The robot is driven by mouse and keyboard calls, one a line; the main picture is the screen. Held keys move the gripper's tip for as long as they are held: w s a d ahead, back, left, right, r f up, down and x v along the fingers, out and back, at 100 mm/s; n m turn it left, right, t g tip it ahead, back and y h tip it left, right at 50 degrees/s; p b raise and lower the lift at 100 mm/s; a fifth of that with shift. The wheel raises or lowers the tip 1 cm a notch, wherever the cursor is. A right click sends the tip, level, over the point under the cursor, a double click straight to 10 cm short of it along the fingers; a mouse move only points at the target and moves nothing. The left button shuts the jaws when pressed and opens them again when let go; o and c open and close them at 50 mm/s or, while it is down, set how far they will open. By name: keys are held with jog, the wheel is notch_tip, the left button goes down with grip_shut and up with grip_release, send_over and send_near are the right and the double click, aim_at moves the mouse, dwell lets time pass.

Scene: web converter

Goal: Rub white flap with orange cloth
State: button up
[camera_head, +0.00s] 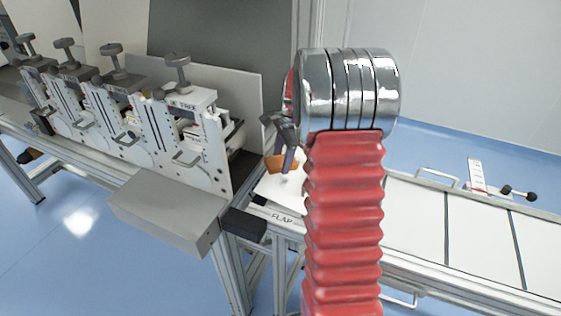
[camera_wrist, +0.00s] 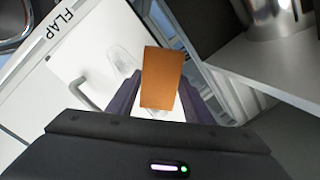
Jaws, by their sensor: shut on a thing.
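The orange cloth (camera_head: 275,164) is between the fingers of my gripper (camera_head: 287,158). In the wrist view my gripper (camera_wrist: 160,95) is shut on the cloth (camera_wrist: 162,76), which sticks out past the dark fingers. The white flap (camera_wrist: 90,50) lies under and beyond the cloth, with a white handle and a grey smudge (camera_wrist: 124,62) on it. A printed label "FLAP" is on the frame beside it. In the head view the flap (camera_head: 268,187) is partly hidden by my arm. I cannot tell whether the cloth touches the flap.
A row of white machine units (camera_head: 165,125) with grey knobs stands left of my gripper, close to it. A grey box (camera_head: 165,210) juts out at the front. White conveyor panels (camera_head: 415,215) extend to the right. A grey metal block (camera_wrist: 275,65) is near in the wrist view.

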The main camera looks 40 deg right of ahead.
aim_at(294, 165)
jog(key=shift+w+d, duration=0.1)
jog(key=shift+d, duration=0.1)
jog(key=shift+s+d+f, duration=0.15)
jog(key=shift+s+d, duration=0.15)
jog(key=shift+s, duration=0.2)
jog(key=shift+s+d+f, duration=0.1)
jog(key=shift+s+d, duration=0.2)
jog(key=shift+s, duration=0.2)
jog(key=shift+s+d+f, duration=0.2)
jog(key=shift+s+d, duration=0.1)
jog(key=shift+s, duration=0.35)
